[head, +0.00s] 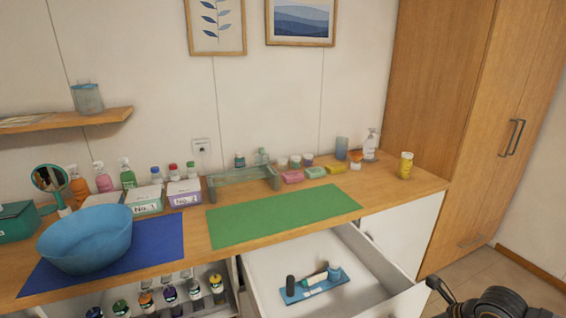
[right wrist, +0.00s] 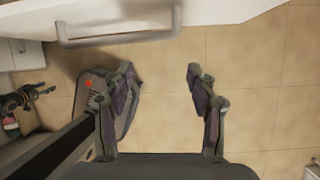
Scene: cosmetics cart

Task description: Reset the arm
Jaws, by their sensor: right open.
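My right gripper (right wrist: 160,76) is open and empty in the right wrist view, its two fingers apart above the tan tiled floor. A white drawer front with a pale bar handle (right wrist: 120,38) lies just beyond the fingertips, apart from them. In the head view part of my right arm (head: 492,302) shows at the bottom right corner, beside the open drawer (head: 376,290).
The open drawer holds a blue tray (head: 318,291) with small items. A green mat (head: 284,215) lies bare on the counter. A blue basin (head: 86,238) stands on a blue mat (head: 160,250) at left. Bottles and boxes line the wall. A tall wooden cabinet (head: 440,85) stands at right.

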